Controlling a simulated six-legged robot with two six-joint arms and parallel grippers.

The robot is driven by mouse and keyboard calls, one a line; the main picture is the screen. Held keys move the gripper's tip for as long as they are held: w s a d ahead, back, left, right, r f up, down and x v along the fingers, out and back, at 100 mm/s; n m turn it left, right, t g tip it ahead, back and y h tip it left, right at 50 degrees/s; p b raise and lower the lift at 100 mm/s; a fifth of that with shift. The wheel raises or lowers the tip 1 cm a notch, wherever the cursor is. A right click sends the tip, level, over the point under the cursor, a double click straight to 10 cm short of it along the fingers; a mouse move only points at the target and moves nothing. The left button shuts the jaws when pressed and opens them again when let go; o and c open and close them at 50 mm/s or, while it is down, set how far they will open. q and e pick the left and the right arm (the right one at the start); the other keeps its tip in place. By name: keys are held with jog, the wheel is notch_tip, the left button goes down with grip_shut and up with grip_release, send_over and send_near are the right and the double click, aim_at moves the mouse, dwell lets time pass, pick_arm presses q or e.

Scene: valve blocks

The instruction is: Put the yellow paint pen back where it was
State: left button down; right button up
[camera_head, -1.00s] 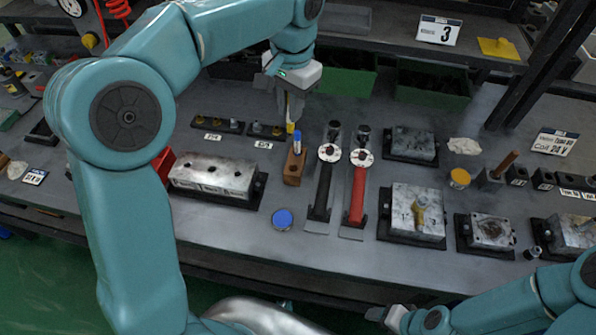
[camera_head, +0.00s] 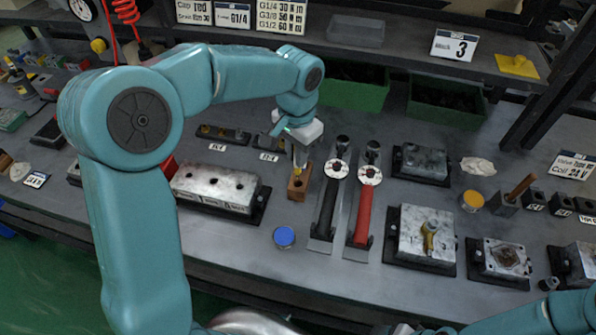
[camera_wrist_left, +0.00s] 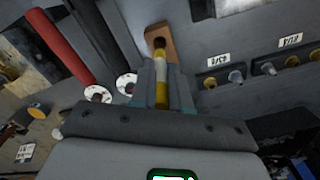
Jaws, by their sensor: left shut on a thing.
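My left gripper (camera_head: 299,162) is shut on the yellow paint pen (camera_wrist_left: 161,80), low over the wooden block (camera_head: 299,184). In the left wrist view the pen is yellow with a pale band, and its far end is at the dark hole of the wooden block (camera_wrist_left: 167,34). I cannot tell how far it is in. In the head view the fingers hide most of the pen; a bit of yellow shows just above the block. My right gripper is almost wholly cut off at the bottom edge of the head view, so its jaws cannot be judged.
A black-handled tool (camera_head: 328,205) and a red-handled tool (camera_head: 363,215) lie right of the block. A metal valve block (camera_head: 215,185) is on the left. A blue round lid (camera_head: 284,237) lies in front, with bare table around it. Metal blocks (camera_head: 427,236) stand further right.

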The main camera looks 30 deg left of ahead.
aim_at(298, 173)
pick_arm(q)
notch_tip(298, 173, down, 7)
jog(key=shift+w+r, duration=0.1)
dwell(0.4)
jog(key=c, duration=1.1)
grip_release()
